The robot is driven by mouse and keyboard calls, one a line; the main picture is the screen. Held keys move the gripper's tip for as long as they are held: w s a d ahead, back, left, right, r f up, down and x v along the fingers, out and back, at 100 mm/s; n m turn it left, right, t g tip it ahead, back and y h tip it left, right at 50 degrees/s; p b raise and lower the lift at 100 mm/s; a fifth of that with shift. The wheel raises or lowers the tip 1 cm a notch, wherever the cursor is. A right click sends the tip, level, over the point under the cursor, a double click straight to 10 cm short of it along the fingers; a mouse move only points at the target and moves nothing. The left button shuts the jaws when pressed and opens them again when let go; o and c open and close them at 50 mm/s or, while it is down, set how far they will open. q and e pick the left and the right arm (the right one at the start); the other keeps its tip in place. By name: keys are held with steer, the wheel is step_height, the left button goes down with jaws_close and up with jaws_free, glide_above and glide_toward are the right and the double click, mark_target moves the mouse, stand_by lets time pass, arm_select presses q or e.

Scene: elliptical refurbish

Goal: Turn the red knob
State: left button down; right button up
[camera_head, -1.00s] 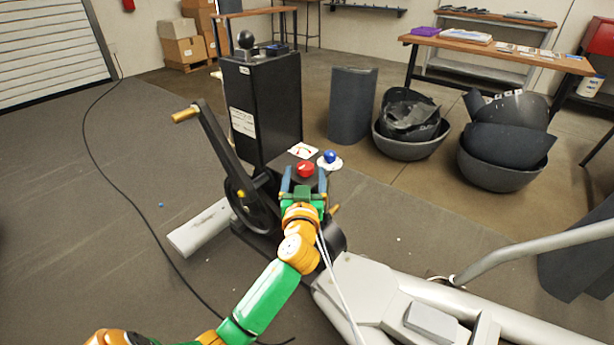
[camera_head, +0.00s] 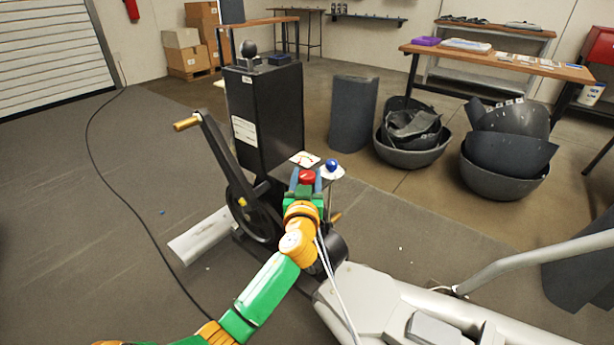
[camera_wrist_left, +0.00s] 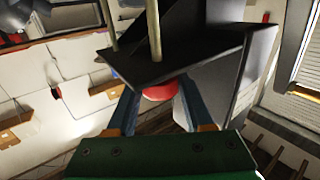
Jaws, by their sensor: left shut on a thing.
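The red knob (camera_head: 307,176) is on the black elliptical machine, in front of a small white dial card (camera_head: 305,159). My left gripper (camera_head: 306,182) reaches up to it from the front, with its blue fingers on either side of the knob. In the left wrist view the red knob (camera_wrist_left: 159,90) sits between the tips of the two blue fingers (camera_wrist_left: 157,98), below a dark plate. The gripper is shut on the knob; the exact contact is partly hidden. My right gripper is not in view.
A blue ball knob (camera_head: 332,165) on a white base stands just right of the red knob. A crank arm with a wooden handle (camera_head: 187,124) and a tall black box (camera_head: 266,118) are close on the left. Grey machine covers (camera_head: 385,308) lie at the front right.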

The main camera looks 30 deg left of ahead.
arm_select(q)
steer(key=shift+r+m+t+h+p, duration=0.1)
steer(key=shift+m+t+h+p, duration=0.35)
steer(key=shift+h, duration=0.25)
steer(key=m+t+h+p, duration=0.1)
steer(key=m+h+p, duration=0.2)
steer(key=h, duration=0.1)
steer(key=shift+a, duration=0.1)
steer(key=m+h+p, duration=0.1)
steer(key=m+h, duration=0.1)
steer(key=h, duration=0.1)
steer(key=shift+t+h, duration=0.25)
steer(key=shift+h, duration=0.05)
steer(key=shift+m+h, duration=0.75)
steer(key=shift+h, duration=0.35)
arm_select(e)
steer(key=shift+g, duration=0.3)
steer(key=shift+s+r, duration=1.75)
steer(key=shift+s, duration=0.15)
arm_select(q)
steer(key=shift+h, duration=0.3)
steer(key=shift+c, duration=1.5)
jaws_free()
steer(key=shift+s, duration=0.1)
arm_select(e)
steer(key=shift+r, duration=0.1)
